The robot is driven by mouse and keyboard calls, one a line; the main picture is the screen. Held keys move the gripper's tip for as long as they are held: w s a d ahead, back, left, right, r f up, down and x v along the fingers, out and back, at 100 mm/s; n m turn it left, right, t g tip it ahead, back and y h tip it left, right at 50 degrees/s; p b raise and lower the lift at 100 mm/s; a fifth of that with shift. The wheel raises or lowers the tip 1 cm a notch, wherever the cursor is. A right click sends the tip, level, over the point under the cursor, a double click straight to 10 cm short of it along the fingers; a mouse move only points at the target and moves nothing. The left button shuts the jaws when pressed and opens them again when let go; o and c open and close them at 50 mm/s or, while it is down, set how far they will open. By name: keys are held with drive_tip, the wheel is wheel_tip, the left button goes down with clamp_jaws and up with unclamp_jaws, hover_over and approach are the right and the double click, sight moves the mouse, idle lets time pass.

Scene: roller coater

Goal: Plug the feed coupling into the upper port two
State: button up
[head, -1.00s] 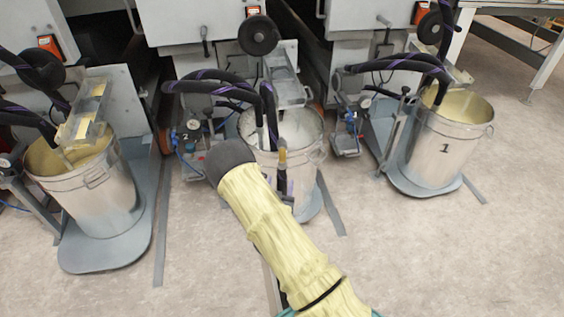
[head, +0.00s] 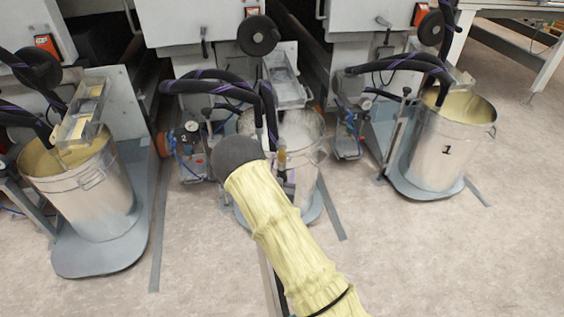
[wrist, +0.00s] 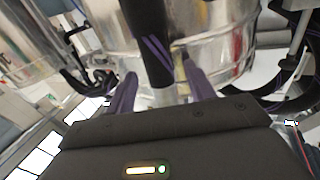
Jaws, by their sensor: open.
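The black, purple-striped hose (head: 268,110) hangs down at the middle pail, with a brass-coloured part (head: 281,157) at its lower end, seemingly the feed coupling. In the wrist view the hose (wrist: 151,45) comes down between the two purple fingers of my gripper (wrist: 160,88), with a pale metal end (wrist: 165,97) below it. The fingers stand apart on both sides; I cannot tell whether they touch it. In the head view my yellow-sleeved arm hides most of my gripper. I cannot make out the upper port two; a "2" marks the pump unit (head: 184,139).
The middle steel pail (head: 306,178) stands close behind my gripper. Another pail (head: 95,200) stands at left, and a pail marked 1 (head: 440,150) at right, on grey base plates. More hoses arch above them. The floor (head: 430,260) in front is clear.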

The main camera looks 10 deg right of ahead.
clamp_jaws()
drive_tip(key=shift+a+r, duration=0.1)
drive_tip(key=r+p, duration=0.1)
drive_tip(key=r, duration=0.1)
drive_tip(key=r+p, duration=0.2)
drive_tip(key=r, duration=0.1)
drive_tip(key=s+r+p, duration=0.1)
drive_tip(key=r, duration=0.1)
drive_tip(key=shift+r+p, duration=0.2)
drive_tip(key=shift+p, duration=0.15)
drive_tip(key=p, duration=0.4)
approach(281, 158)
drive_tip(key=v, duration=0.4)
drive_tip(key=shift+s+f, duration=0.25)
drive_tip(key=shift+s, duration=0.05)
